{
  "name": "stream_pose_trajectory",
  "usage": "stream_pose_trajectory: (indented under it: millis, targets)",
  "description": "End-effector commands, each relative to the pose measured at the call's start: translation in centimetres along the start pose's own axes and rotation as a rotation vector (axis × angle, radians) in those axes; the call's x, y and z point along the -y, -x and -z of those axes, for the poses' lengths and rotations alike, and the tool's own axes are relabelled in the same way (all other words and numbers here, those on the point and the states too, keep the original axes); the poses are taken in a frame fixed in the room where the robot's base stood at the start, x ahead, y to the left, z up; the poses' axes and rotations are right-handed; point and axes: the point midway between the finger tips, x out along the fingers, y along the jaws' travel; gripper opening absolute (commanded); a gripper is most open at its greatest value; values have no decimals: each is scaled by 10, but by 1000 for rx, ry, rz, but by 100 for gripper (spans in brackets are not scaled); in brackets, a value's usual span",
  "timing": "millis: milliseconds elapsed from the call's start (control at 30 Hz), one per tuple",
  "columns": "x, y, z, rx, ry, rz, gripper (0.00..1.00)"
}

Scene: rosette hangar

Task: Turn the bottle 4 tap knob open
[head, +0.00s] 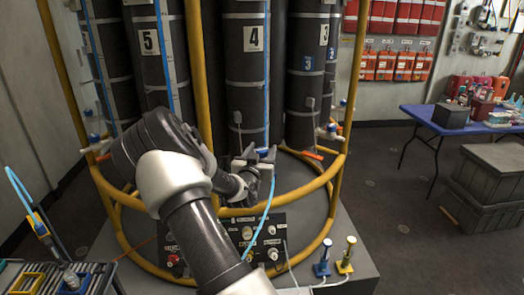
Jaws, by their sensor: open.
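Bottle 4 (246,95) is a tall dark cylinder with a white label reading 4, standing upright in the middle of the rack. A small blue knob (262,150) shows low in front of it, at my gripper. My gripper (260,158) is open, with its grey fingers close around or beside this knob; I cannot tell whether they touch it. My arm comes in from the bottom and hides the lower left of the rack. The tap body below the knob is mostly hidden by the gripper.
A yellow tubular frame (330,180) surrounds the bottles. A bottle labelled 5 (150,80) stands to the left. Taps with blue knobs show at left (93,138) and right (331,128). A blue hose (268,205) hangs beside my gripper, above a black control panel (262,240).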

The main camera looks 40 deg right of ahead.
Motion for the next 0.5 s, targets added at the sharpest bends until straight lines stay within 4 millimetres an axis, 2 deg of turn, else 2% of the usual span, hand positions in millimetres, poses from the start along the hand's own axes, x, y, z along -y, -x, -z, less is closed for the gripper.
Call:
stream_pose_trajectory:
  millis: [200,267,433,467,500]
  targets:
    - [0,0,0,0,0,0,52]
    - [0,0,0,0,0,0,44]
    - [0,0,0,0,0,0,15]
    - [0,0,0,0,0,0,11]
    - [0,0,0,0,0,0,11]
